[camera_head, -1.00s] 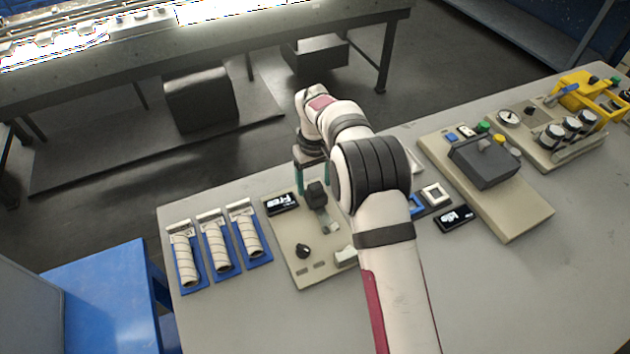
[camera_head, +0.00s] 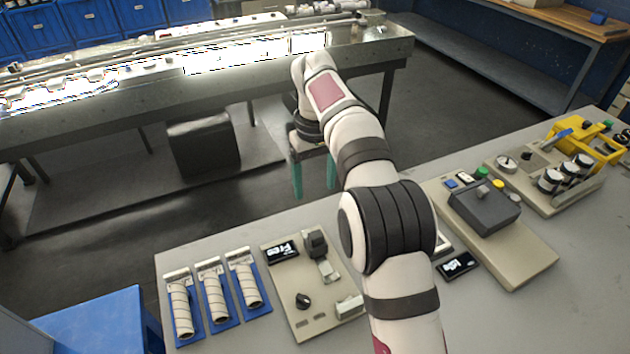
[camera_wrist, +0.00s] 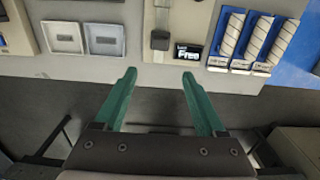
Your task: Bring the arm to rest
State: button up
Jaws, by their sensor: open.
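My gripper (camera_head: 314,178) is open and empty, with two green fingers pointing down. In the head view it hangs beyond the table's far edge, above the floor. In the wrist view my gripper (camera_wrist: 161,88) shows its fingers spread wide with nothing between them. My white arm reaches from the lower right of the head view toward the upper middle and covers part of the table.
The grey table (camera_head: 215,235) carries three white rolls on blue holders (camera_head: 216,298), a beige panel with a "Free" display (camera_head: 282,250), a grey control box (camera_head: 484,207) and a yellow frame (camera_head: 585,140). A lit conveyor bench (camera_head: 250,95) stands behind, across open floor.

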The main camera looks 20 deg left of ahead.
dwell(0.3)
jog(key=s+d+r+m+y, duration=0.1)
jog(key=s+d+r+m, duration=0.3)
jog(key=s+d, duration=0.5)
jog(key=s+d+r+m, duration=0.3)
jog(key=s+d+m, duration=0.2)
jog(key=s+d, duration=0.45)
jog(key=s+d+f+m, duration=0.2)
jog(key=s+d+f, duration=0.1)
jog(key=s, duration=0.3)
jog(key=s+d+f+m, duration=0.3)
jog(key=s+f, duration=0.1)
jog(key=s, duration=0.3)
jog(key=shift+m+y, duration=0.3)
jog(key=shift+y, duration=0.1)
